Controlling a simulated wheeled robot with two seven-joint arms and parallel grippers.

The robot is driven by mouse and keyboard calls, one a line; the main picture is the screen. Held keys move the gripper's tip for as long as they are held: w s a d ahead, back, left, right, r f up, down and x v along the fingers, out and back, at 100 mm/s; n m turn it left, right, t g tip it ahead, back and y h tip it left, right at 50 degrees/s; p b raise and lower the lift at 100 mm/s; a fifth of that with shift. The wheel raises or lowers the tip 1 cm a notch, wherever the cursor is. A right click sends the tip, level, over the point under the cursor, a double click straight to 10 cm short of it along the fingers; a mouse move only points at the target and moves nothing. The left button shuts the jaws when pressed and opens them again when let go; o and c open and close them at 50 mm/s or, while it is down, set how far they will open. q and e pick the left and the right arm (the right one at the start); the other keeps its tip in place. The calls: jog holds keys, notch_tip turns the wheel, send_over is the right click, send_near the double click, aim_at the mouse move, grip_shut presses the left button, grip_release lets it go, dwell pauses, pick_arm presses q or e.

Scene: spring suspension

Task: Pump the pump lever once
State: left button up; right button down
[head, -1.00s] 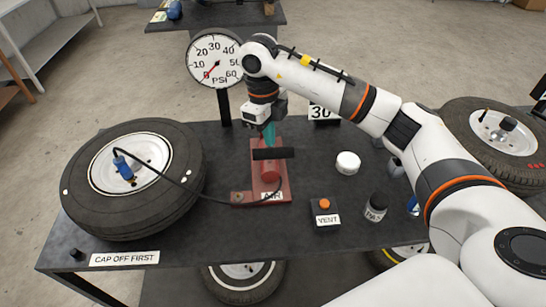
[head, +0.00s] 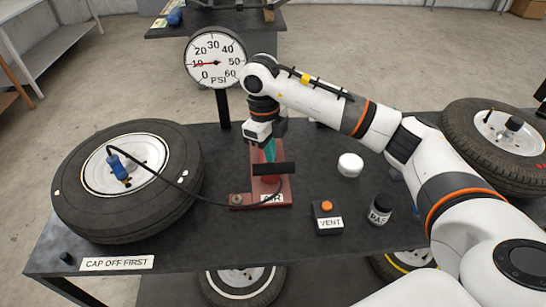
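The red pump (head: 268,190) stands on the dark table, with a plate marked AIR. Its black lever bar (head: 274,169) lies crosswise, low over the pump body. My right gripper (head: 269,151) points down just behind the bar, its teal fingers partly hidden by it. I cannot tell whether the fingers are open or closed, or whether they touch the bar. The PSI gauge (head: 214,58) behind has its red needle near 10. A hose runs from the pump to the blue fitting (head: 117,161) on the left tyre (head: 128,215). My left gripper is out of view.
A vent box (head: 327,218) with an orange button, a dark jar (head: 379,210) and a white round cap (head: 350,164) stand right of the pump. A second tyre (head: 462,132) lies at the right. A "CAP OFF FIRST" label (head: 117,263) lies at the front left.

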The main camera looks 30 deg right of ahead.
jog(key=shift+f, duration=0.5)
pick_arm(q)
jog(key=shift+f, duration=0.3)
pick_arm(e)
jog(key=shift+r, duration=0.1)
jog(key=shift+w, duration=0.1)
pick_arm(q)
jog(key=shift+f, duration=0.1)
pick_arm(e)
jog(key=shift+w+a+r, duration=0.25)
jog(key=shift+w+a, duration=0.15)
jog(key=shift+w, duration=0.25)
jog(key=shift+w+a+r, duration=0.25)
jog(key=shift+w+a, duration=0.15)
jog(key=shift+w, duration=0.2)
pick_arm(q)
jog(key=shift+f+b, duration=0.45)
jog(key=shift+b, duration=0.1)
pick_arm(e)
notch_tip(320, 180, up, 12)
jog(key=w, duration=0.1)
jog(key=shift+a, duration=0.35)
